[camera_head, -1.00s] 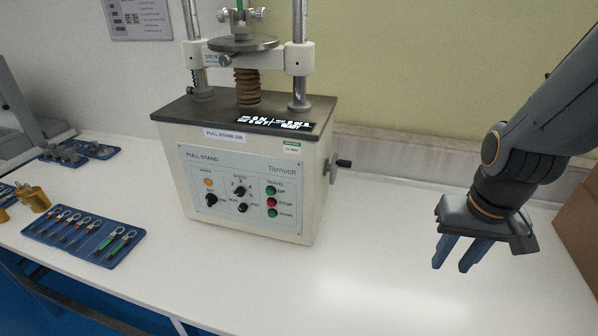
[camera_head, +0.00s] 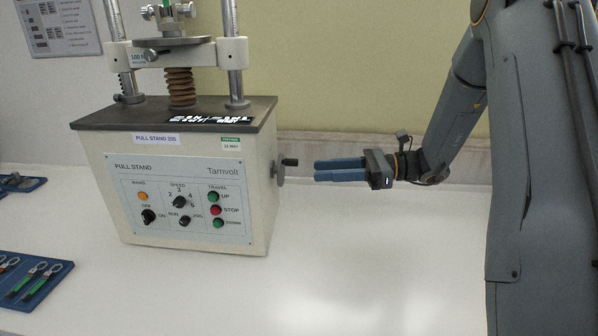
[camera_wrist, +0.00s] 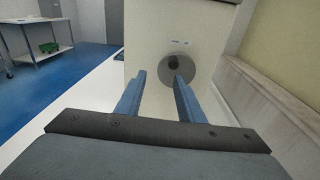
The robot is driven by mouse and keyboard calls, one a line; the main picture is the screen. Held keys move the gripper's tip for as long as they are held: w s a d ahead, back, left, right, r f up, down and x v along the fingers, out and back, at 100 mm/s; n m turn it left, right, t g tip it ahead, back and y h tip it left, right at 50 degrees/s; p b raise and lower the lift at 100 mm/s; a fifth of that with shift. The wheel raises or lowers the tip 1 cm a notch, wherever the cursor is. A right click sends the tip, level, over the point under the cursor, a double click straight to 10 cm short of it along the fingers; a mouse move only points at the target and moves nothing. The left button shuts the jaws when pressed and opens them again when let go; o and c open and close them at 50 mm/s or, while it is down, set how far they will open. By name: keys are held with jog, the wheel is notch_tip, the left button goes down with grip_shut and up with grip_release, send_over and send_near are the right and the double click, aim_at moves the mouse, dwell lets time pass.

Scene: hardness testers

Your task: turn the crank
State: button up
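The crank is a grey disc (camera_head: 279,174) with a short black handle (camera_head: 290,162) on the right side of the pull stand (camera_head: 180,190). In the wrist view the disc (camera_wrist: 188,68) faces me, and its dark handle (camera_wrist: 173,62) shows just beyond and above the right fingertip. My gripper (camera_head: 316,170) points left at the crank, with its blue fingertips a short way to the right of the handle and not touching it. In the wrist view my gripper (camera_wrist: 159,77) is open and empty, with a clear gap between the fingers.
The stand has two metal columns, a spring and a front panel (camera_head: 180,198) of knobs and buttons. A blue tray (camera_head: 28,280) with clips lies at the lower left. The white bench (camera_head: 330,280) is clear below my gripper. A wall ledge (camera_head: 335,148) runs behind.

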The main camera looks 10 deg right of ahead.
jog(key=w+a+p, duration=0.1)
jog(key=w+a, duration=0.2)
jog(key=a, duration=0.3)
jog(key=shift+w+a+r+m+t+y+p, duration=0.15)
jog(key=shift+w+r+m+t+y+p, duration=0.05)
jog(key=shift+r+m+t+y+p, duration=0.2)
jog(key=shift+c, duration=0.4)
grip_shut()
